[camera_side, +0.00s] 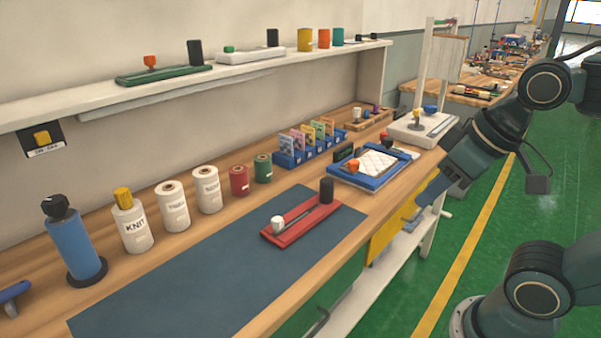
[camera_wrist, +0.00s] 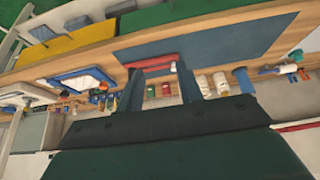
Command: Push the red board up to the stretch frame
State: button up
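The red board (camera_side: 300,222) lies on the bench at the right end of a dark blue mat. A white knob (camera_side: 278,223) and a dark upright cylinder (camera_side: 326,190) stand on it. The stretch frame (camera_side: 343,176), blue with a white quilted pad and an orange-topped knob, lies further along the bench, apart from the board. My gripper (camera_side: 428,196) is off the bench's front edge, right of the frame. In the wrist view my gripper (camera_wrist: 159,70) has its two fingers spread, empty, with the red board (camera_wrist: 152,65) beyond their tips.
The dark mat (camera_side: 190,285) is otherwise bare. Spools (camera_side: 207,190) and bottles stand along the back, beside a blue rack of cards (camera_side: 290,158). A white device (camera_side: 440,124) stands beyond the frame. A shelf (camera_side: 110,102) runs above. The floor in front is clear.

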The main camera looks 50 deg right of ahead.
jog(key=c, duration=0.6)
jog(key=shift+w+r, duration=0.1)
jog(key=shift+w, duration=0.1)
grip_shut()
jog(key=w+d+m+g, duration=0.35)
jog(key=w+m, duration=0.55)
jog(key=w, duration=1)
jog(key=w+d+f+m+g, duration=0.1)
jog(key=w+d+f+m, duration=0.2)
jog(key=w+f, duration=0.3)
jog(key=w+d+f+m+g, duration=0.1)
jog(key=w+d+f+m, duration=0.2)
jog(key=w+f+m, duration=0.2)
jog(key=w+f, duration=0.1)
jog(key=w, duration=0.1)
jog(key=shift+w+d+f, duration=0.2)
jog(key=shift+w, duration=0.1)
